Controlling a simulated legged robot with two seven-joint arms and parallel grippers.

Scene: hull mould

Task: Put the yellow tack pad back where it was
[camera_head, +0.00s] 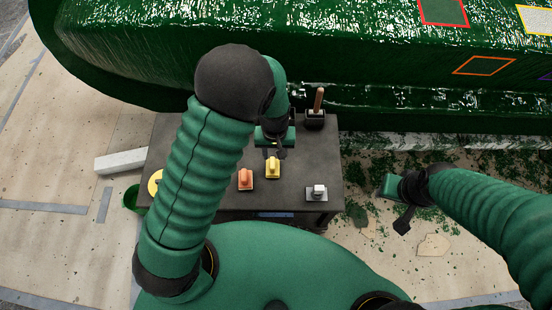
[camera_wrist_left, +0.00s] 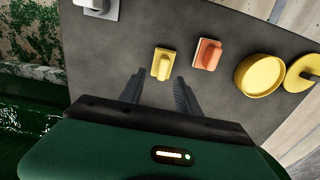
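The yellow tack pad (camera_head: 272,168) lies on the dark table, between the orange pad and the grey-white one. It also shows in the left wrist view (camera_wrist_left: 163,64), just beyond my left fingertips. My left gripper (camera_head: 273,150) is above the table, behind the yellow pad in the head view. In the left wrist view its two fingers (camera_wrist_left: 159,82) are spread apart with nothing between them. My right gripper (camera_head: 403,219) hangs over the floor to the right of the table, far from the pad. Its finger opening is too small to make out.
The dark table (camera_head: 215,200) also carries an orange pad (camera_head: 245,179), a grey-white pad (camera_head: 318,192) and a dark holder with a brown handle (camera_head: 315,117). A yellow round container (camera_wrist_left: 259,75) stands beyond the orange pad. The green hull (camera_head: 330,50) with coloured outlined patches rises behind the table.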

